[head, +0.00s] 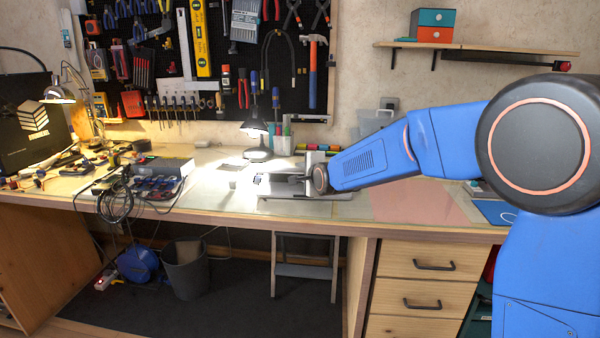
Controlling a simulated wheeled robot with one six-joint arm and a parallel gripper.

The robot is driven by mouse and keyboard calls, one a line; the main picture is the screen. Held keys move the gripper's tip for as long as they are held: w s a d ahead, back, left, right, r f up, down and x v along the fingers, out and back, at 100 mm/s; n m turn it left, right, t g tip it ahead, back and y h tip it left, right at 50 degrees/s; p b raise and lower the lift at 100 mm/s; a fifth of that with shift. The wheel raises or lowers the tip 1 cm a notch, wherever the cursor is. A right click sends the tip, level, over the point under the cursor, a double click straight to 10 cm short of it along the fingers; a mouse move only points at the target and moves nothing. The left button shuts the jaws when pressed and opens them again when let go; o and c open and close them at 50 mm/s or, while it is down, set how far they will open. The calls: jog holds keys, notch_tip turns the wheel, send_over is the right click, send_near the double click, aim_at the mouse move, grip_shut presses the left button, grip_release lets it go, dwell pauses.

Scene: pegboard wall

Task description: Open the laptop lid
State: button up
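A small silver-grey flat object (275,187), which looks like the laptop, lies on the workbench below the desk lamp. My arm reaches in from the right, and my gripper (294,180) is at this object, over its right part. The gripper and wrist hide part of the object. How far its lid is raised cannot be made out.
A lit desk lamp (257,140) stands just behind. A grey organiser (155,168) and coiled black cables (115,196) lie to the left. A pink mat (415,201) lies to the right. Tools hang on the pegboard (215,60).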

jog(key=shift+w+a+f, duration=0.1)
jog(key=shift+w+a, duration=0.05)
jog(key=shift+w, duration=0.15)
grip_shut()
dwell(1.4)
